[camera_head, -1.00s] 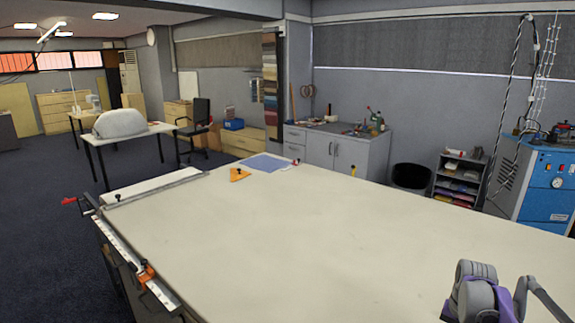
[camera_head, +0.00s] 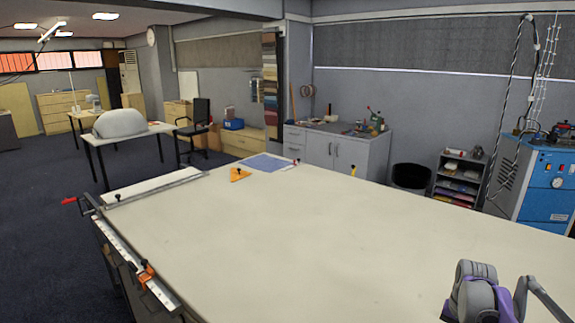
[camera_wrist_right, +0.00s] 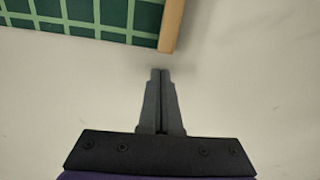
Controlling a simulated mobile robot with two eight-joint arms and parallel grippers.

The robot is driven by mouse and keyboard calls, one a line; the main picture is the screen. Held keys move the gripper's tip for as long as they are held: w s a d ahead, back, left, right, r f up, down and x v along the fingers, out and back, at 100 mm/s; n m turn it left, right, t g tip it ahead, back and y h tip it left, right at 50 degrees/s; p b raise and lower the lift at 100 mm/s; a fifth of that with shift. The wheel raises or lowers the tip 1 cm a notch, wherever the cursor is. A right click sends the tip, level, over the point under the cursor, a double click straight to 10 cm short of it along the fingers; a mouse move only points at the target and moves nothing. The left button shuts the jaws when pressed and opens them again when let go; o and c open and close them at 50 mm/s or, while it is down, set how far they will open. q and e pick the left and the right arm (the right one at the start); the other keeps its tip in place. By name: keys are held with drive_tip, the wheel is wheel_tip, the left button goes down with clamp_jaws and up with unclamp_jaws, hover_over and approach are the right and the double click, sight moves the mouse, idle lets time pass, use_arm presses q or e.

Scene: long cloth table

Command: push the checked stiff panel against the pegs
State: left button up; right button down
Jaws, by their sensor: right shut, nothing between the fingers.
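The checked stiff panel (camera_wrist_right: 75,16) shows at the top left of the right wrist view, dark green with lighter green lines. A tan wooden strip (camera_wrist_right: 172,24) runs along its right edge. My right gripper (camera_wrist_right: 160,72) is shut and empty over the pale cloth, its fingertips just below the lower end of the strip, with a small gap in the picture. I cannot tell its height above the table. The panel and the right gripper's fingers do not show in the head view, and I can make out no pegs for certain. My left gripper is not in view.
The long cloth table (camera_head: 270,230) is mostly bare. A blue sheet (camera_head: 266,163) and an orange triangular piece (camera_head: 240,175) lie at its far end. A metal rail (camera_head: 155,188) and a ruler with an orange clamp (camera_head: 146,273) line the left edge.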

drive_tip(key=shift+f+b, duration=0.3)
drive_tip(key=shift+f, duration=0.35)
drive_tip(key=shift+r, duration=0.25)
drive_tip(key=shift+s+a, duration=1.15)
drive_tip(key=shift+a, duration=0.05)
idle(0.7)
drive_tip(key=shift+w+d+r+p, duration=0.25)
drive_tip(key=shift+r+p, duration=0.35)
drive_tip(key=shift+r, duration=0.4)
drive_tip(key=shift+w+d+r+p, duration=0.25)
drive_tip(key=shift+r+p, duration=0.3)
drive_tip(key=shift+r, duration=0.5)
drive_tip(key=shift+w+d+r+p, duration=0.25)
drive_tip(key=shift+r+p, duration=0.35)
drive_tip(key=shift+r, duration=0.4)
drive_tip(key=shift+s+f, duration=0.1)
drive_tip(key=shift+s, duration=0.05)
